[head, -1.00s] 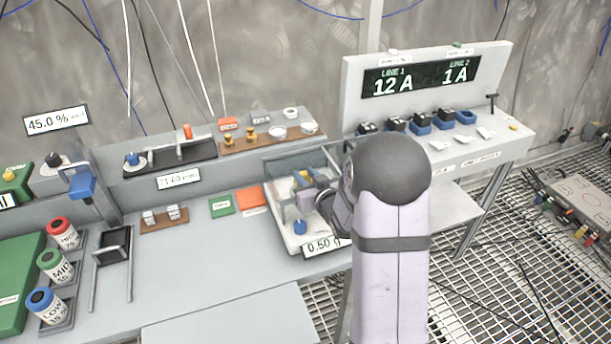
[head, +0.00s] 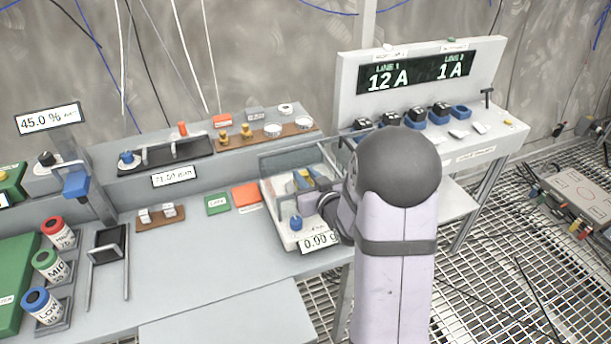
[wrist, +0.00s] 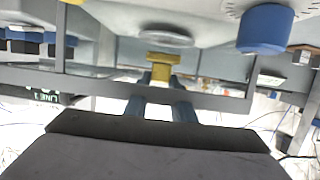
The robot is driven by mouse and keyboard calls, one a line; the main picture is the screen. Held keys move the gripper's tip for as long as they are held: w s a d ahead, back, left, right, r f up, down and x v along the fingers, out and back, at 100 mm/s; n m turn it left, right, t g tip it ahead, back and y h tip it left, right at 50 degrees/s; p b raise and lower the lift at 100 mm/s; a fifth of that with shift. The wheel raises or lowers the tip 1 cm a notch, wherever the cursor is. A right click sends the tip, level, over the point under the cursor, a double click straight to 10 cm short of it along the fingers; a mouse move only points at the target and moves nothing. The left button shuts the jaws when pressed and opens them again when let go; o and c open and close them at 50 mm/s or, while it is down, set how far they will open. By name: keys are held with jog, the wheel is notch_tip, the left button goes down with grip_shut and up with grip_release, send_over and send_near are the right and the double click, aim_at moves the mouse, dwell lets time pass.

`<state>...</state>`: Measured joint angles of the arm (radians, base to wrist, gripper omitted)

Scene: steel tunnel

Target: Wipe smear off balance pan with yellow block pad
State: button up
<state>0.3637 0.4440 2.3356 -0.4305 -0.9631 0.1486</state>
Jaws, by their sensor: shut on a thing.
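The balance (head: 278,217) is a white box with clear walls on the bench; its display (head: 319,243) reads 0.00 g. My gripper (head: 311,183) reaches inside from the right, shut on the yellow block pad (head: 302,177). In the wrist view the blue fingers of my gripper (wrist: 162,88) hold the pad (wrist: 160,66) by its narrow part. The round grey balance pan (wrist: 165,37) appears beside the pad's wide face, seemingly with a small gap. I cannot make out a smear; much of the pan is hidden in the head view.
The balance's blue knob (head: 296,223) stands at its front. Clear wall and frame edges surround my fingers closely. Green (head: 217,204) and orange (head: 246,195) cards lie left of the balance.

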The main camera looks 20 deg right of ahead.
aim_at(303, 173)
jog(key=shift+s+a+f, duration=0.1)
jog(key=shift+s+f, duration=0.2)
jog(key=shift+f, duration=0.5)
jog(key=shift+w+r, duration=0.15)
jog(key=shift+w, duration=1.1)
jog(key=shift+w+r, duration=0.15)
jog(key=shift+w, duration=0.55)
jog(key=shift+r, duration=0.1)
jog(key=shift+r+p, duration=2.3)
jog(key=shift+r, duration=0.75)
jog(key=shift+r, duration=0.1)
notch_tip(303, 173, up, 3)
jog(key=shift+f+p, duration=0.1)
jog(key=shift+p, duration=1.05)
